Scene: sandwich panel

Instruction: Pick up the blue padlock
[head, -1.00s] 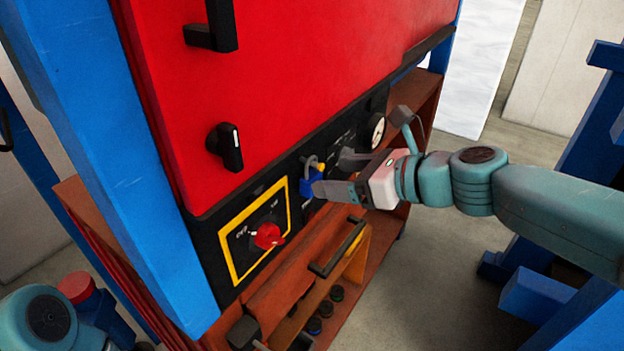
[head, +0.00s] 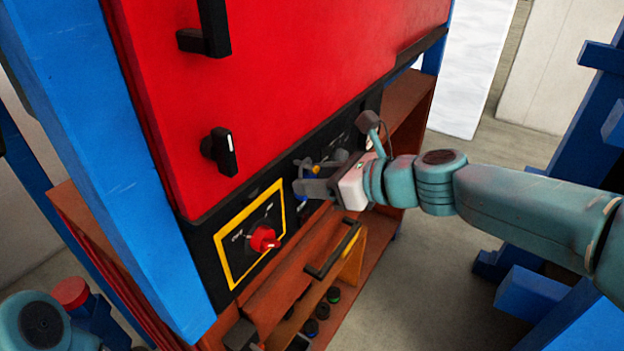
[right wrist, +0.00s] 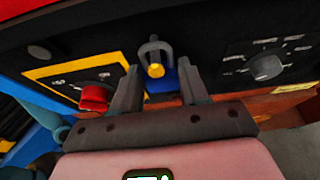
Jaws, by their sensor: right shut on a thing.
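The blue padlock (right wrist: 163,80) has a blue body and a grey shackle. It is upright at the black control panel, beside a small yellow part (right wrist: 156,71). My right gripper (head: 303,179) is at the padlock, with one finger on each side of its body. In the right wrist view, the two fingers (right wrist: 160,88) flank the blue body, and the shackle stands up between them. In the head view, the fingers hide most of the padlock. Whether the shackle still passes through a part of the panel is unclear. My left gripper is out of view; only part of my left arm shows.
A red rotary switch (head: 264,239) in a yellow frame is left of the padlock. A grey dial (right wrist: 265,66) is to its right. A red door (head: 290,70) with black handles rises above.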

